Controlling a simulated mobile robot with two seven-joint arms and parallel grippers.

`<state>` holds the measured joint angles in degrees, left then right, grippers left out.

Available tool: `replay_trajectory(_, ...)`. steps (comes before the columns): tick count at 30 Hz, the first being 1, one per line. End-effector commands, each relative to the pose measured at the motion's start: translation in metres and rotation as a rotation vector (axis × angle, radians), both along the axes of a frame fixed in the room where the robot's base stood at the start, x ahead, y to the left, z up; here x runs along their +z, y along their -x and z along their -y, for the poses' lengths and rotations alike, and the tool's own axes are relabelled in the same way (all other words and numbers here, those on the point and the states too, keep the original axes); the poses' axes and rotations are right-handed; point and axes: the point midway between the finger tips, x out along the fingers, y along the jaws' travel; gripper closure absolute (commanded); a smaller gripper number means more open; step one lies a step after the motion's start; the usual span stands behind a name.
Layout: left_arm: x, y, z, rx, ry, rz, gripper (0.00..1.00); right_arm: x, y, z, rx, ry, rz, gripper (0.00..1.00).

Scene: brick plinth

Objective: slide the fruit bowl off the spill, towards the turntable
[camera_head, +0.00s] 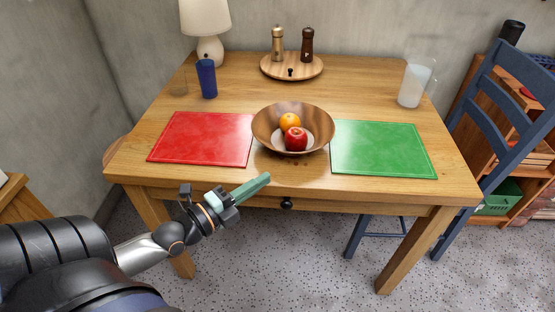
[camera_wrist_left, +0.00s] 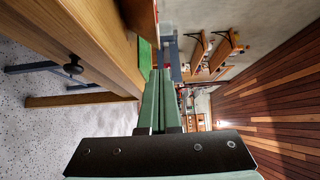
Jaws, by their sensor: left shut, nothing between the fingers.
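The wooden fruit bowl (camera_head: 262,133) stands upright at the middle of the table, between two mats. It holds an orange (camera_head: 289,121) and a red apple (camera_head: 296,139). A few small dark spots (camera_head: 301,163), perhaps the spill's edge, show on the wood just in front of the bowl; anything under the bowl is hidden. The round wooden turntable (camera_head: 274,71) is at the back, behind the bowl. My left gripper (camera_head: 267,178) is shut and empty at the table's front edge, in front of the bowl and apart from it. Its green fingers show in the left wrist view (camera_wrist_left: 160,75). My right gripper is out of view.
A red mat (camera_head: 203,138) lies left of the bowl and a green mat (camera_head: 382,149) right. Two mills stand on the turntable. A blue cup (camera_head: 207,78), lamp (camera_head: 209,30) and pitcher (camera_head: 414,82) stand farther back. Bare wood lies between bowl and turntable.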

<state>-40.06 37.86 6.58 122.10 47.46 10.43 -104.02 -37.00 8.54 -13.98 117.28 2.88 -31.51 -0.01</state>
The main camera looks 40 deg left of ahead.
Motion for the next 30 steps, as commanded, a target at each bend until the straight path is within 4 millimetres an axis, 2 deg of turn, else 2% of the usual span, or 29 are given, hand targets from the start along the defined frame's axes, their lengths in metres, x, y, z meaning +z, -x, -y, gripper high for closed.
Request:
replay_trajectory(11, 0.001, -0.05, 0.011, 0.001, 0.004, 0.003, 1.0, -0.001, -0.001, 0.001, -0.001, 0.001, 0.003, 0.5)
replay_trajectory(16, -0.002, -0.071, -0.003, -0.001, -0.002, 0.001, 1.0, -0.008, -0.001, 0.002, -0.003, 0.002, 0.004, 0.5)
replay_trajectory(21, -0.001, -0.081, -0.01, 0.0, -0.001, -0.001, 1.0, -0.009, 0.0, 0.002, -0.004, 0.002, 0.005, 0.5)
replay_trajectory(30, 0.0, -0.083, -0.011, 0.0, 0.001, -0.001, 1.0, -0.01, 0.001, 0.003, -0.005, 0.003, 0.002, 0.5)
